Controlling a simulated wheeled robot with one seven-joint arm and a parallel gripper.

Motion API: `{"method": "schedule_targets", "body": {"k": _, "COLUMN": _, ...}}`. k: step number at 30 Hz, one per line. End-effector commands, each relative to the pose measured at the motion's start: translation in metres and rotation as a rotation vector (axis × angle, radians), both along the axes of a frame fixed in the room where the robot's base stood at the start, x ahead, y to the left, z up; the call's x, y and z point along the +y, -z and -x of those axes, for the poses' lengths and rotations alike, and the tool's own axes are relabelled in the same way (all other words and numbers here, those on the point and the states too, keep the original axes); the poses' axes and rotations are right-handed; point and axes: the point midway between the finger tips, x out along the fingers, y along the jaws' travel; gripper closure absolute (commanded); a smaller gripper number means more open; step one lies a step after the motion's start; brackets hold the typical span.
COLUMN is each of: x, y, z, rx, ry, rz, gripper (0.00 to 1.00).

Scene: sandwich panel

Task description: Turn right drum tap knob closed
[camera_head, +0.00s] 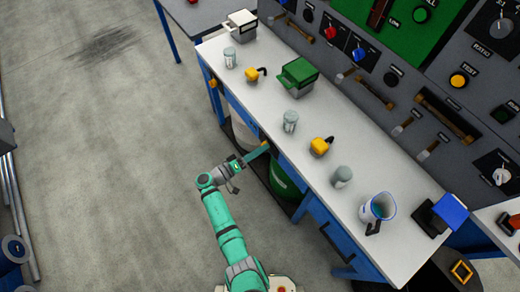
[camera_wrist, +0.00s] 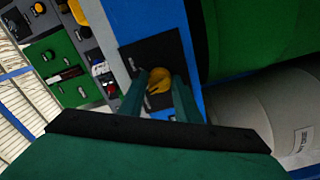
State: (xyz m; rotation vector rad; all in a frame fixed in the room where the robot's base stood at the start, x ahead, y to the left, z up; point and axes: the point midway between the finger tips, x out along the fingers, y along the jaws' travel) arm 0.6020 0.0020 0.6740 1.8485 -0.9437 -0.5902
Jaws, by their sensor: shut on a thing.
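The yellow tap knob (camera_wrist: 159,81) sits on a black plate (camera_wrist: 155,55) on the blue bench frame. My gripper (camera_wrist: 162,88) has one teal finger on each side of the knob and is shut on it. In the head view my gripper (camera_head: 256,153) reaches the bench's front edge, and only a bit of the knob (camera_head: 265,144) shows past the fingers. The exact turn angle of the knob cannot be told. A green drum (camera_head: 284,180) and a pale drum (camera_head: 242,134) stand under the bench; both also show in the wrist view.
The white bench top (camera_head: 265,113) holds cups, yellow-and-black items, a green box (camera_head: 297,77) and a jug (camera_head: 378,210). Another orange knob (camera_head: 213,84) is on the bench front further left. A switch panel stands behind.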

Motion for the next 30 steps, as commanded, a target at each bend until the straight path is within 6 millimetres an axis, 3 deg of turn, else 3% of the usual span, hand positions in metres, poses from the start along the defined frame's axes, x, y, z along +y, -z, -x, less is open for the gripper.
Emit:
{"method": "schedule_targets", "body": {"k": 15, "x": 0.0023, "y": -0.0002, "z": 0.0006, "rx": 0.305, "ry": -0.004, "rz": 0.221, "gripper": 0.92}}
{"method": "schedule_targets", "body": {"k": 30, "x": 0.0027, "y": 0.0, "z": 0.0014, "rx": 0.382, "ry": -0.004, "rz": 0.278, "gripper": 0.92}}
